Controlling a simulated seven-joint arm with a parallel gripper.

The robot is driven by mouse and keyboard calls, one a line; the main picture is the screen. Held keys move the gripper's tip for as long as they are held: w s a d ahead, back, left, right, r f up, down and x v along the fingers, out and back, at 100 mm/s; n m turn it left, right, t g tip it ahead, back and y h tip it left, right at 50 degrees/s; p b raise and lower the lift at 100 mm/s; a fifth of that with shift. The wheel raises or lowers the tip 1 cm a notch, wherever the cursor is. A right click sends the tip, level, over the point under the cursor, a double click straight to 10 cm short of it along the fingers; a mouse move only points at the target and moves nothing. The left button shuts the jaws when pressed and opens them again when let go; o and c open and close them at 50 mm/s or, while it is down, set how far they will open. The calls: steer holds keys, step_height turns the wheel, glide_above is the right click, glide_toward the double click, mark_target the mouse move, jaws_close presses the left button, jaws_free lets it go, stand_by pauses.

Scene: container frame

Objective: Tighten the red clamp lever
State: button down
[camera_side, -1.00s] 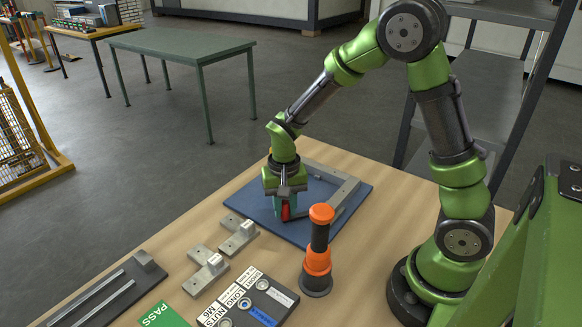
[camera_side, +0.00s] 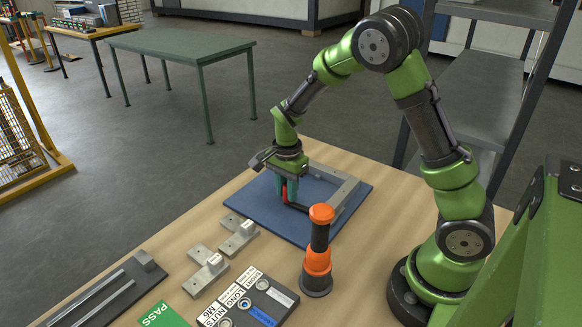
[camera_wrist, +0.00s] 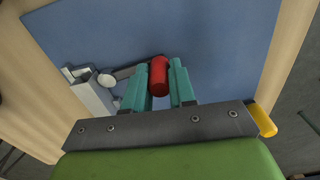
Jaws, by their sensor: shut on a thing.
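The red clamp lever (camera_wrist: 159,76) has a red cylindrical grip, held between the teal fingers of my gripper (camera_wrist: 158,80) in the wrist view. A dark arm (camera_wrist: 130,70) runs from the grip to a pale round pivot (camera_wrist: 106,80) on its left. In the side view, my gripper (camera_side: 287,187) points down over the blue mat (camera_side: 262,212), with a little of the red grip (camera_side: 284,196) showing between the fingers. A grey angled frame (camera_side: 346,190) lies on the mat, right of the gripper. The fingers partly hide the lever.
An orange and black upright tool (camera_side: 318,250) stands close in front of the mat. Two grey brackets (camera_side: 238,235) (camera_side: 206,270), a labelled nut block (camera_side: 245,300), a green PASS card (camera_side: 164,315) and a railed dark plate (camera_side: 105,292) lie on the wooden table's front left.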

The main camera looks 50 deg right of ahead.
steer(key=shift+d+m, duration=0.5)
steer(key=shift+m, duration=0.3)
steer(key=c, duration=0.9)
jaws_free()
steer(key=shift+r, duration=0.15)
step_height(320, 180, up, 17)
steer(key=shift+f, duration=0.15)
